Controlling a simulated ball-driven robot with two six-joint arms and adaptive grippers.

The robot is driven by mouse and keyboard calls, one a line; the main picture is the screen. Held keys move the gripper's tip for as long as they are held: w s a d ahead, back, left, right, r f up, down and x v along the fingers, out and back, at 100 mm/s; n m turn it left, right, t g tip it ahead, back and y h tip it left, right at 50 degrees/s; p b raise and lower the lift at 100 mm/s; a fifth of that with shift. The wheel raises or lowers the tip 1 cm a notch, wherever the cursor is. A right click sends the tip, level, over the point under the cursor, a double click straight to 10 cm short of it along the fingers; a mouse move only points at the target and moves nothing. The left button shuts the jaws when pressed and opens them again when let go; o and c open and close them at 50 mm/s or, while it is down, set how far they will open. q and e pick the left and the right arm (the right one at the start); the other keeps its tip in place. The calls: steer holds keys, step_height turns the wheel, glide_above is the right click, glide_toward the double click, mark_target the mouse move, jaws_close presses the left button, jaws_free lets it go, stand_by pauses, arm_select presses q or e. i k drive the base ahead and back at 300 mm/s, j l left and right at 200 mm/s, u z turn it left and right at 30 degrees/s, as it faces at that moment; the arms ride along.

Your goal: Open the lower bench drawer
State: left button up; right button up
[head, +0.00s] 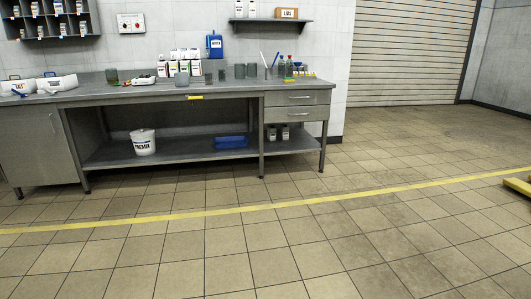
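The grey metal bench (170,93) stands against the back wall, across the left and middle of the head view. At its right end are two drawers, one above the other. The lower drawer (293,114) has a horizontal bar handle and looks shut. The upper drawer (296,98) also looks shut, with a similar handle. Nothing stands in front of the drawer fronts. Neither of my grippers shows in the view.
Tiled floor (300,240) lies clear before the bench, crossed by a yellow line (250,208). A white bucket (143,142) and a blue crate (231,142) sit on the bench's lower shelf. A yellow object (517,186) lies at the right edge. A shutter door (410,50) is behind.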

mark_target(273, 114)
steer(key=i, duration=2.55)
